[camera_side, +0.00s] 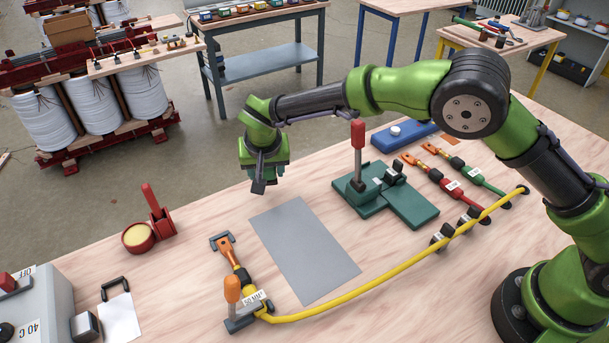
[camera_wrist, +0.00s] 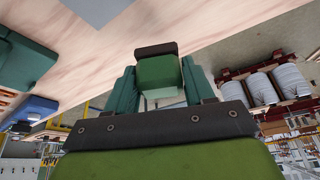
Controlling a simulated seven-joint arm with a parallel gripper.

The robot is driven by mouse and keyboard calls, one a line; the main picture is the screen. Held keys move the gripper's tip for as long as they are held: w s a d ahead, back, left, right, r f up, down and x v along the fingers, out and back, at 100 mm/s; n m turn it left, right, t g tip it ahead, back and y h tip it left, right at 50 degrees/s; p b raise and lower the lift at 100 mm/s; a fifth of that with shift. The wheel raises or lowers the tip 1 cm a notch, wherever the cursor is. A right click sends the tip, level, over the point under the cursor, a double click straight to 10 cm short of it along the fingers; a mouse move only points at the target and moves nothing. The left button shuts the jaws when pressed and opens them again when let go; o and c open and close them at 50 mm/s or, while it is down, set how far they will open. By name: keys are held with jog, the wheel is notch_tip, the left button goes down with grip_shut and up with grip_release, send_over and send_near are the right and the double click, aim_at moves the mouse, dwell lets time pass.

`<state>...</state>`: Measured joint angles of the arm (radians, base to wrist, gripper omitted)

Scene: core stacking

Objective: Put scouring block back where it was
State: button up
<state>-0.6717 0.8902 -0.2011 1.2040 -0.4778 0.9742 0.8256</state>
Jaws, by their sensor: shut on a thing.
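The scouring block (camera_wrist: 158,72) is a green block with a dark brown face, seen in the wrist view between the two teal fingers. My gripper (camera_side: 262,173) is shut on it and holds it in the air near the table's back edge, left of the teal fixture. In the side view the block shows only as a small dark piece (camera_side: 258,187) under the fingers. It is clear of the table surface. Its original place cannot be told from these frames.
A grey sheet (camera_side: 303,250) lies in the table's middle. A teal fixture (camera_side: 412,205) with an upright red handle stands right of it. A yellow cable (camera_side: 385,281) crosses the front to an orange-handled clamp (camera_side: 233,288). A red cup (camera_side: 138,238) stands left; a blue tray (camera_side: 405,136) lies behind.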

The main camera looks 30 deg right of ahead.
jog(key=shift+w+a+f, duration=0.1)
jog(key=shift+w+a, duration=0.1)
jog(key=shift+w, duration=0.25)
jog(key=shift+w+a+f, duration=0.1)
jog(key=shift+w+a, duration=0.1)
jog(key=shift+w, duration=0.2)
jog(key=shift+s+f, duration=0.1)
jog(key=shift+f, duration=1.55)
jog(key=shift+f, duration=0.15)
jog(key=o, duration=1)
jog(key=v, duration=1.2)
